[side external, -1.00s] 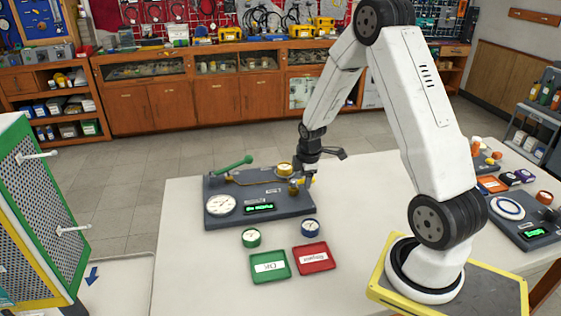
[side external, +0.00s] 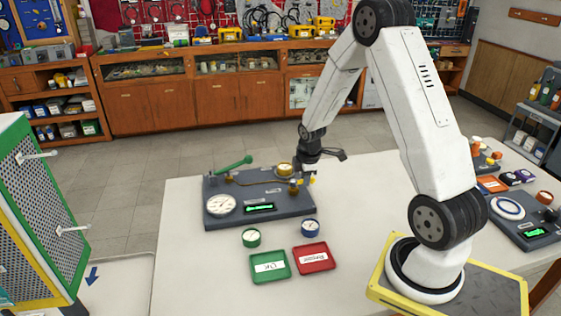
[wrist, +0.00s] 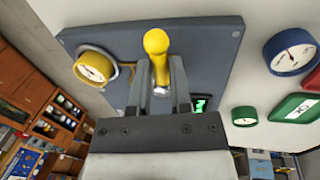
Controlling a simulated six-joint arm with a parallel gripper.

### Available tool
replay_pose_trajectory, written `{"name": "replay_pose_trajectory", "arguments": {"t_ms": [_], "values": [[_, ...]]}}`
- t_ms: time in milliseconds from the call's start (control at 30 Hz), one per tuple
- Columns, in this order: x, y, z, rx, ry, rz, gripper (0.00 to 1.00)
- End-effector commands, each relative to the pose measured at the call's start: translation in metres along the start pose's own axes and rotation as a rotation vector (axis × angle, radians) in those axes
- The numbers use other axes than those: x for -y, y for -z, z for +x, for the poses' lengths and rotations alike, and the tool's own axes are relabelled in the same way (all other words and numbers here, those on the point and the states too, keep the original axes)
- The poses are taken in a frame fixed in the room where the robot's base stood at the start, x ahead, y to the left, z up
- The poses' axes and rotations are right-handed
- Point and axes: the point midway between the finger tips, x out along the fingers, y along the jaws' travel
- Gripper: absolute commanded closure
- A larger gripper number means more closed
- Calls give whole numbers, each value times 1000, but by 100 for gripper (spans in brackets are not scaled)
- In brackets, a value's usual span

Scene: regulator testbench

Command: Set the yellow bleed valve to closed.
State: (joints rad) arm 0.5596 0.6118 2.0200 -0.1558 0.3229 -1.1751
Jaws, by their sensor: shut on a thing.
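The yellow bleed valve handle (wrist: 157,46) stands out between my fingers in the wrist view, its rounded end pointing up in the picture.
The board carries a yellow-ringed gauge (side external: 285,169), a large white dial (side external: 221,205), a lit display (side external: 260,208) and a green lever (side external: 234,163). In front are a green gauge (side external: 251,238), a blue gauge (side external: 310,228), a green tray (side external: 270,279) and a red tray (side external: 327,264).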

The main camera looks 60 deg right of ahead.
Motion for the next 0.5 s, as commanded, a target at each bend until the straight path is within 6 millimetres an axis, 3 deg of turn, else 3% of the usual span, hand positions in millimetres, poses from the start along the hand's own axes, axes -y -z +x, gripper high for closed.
{"name": "replay_pose_trajectory", "arguments": {"t_ms": [500], "values": [[8,2,-2,44,0,224,100]]}}
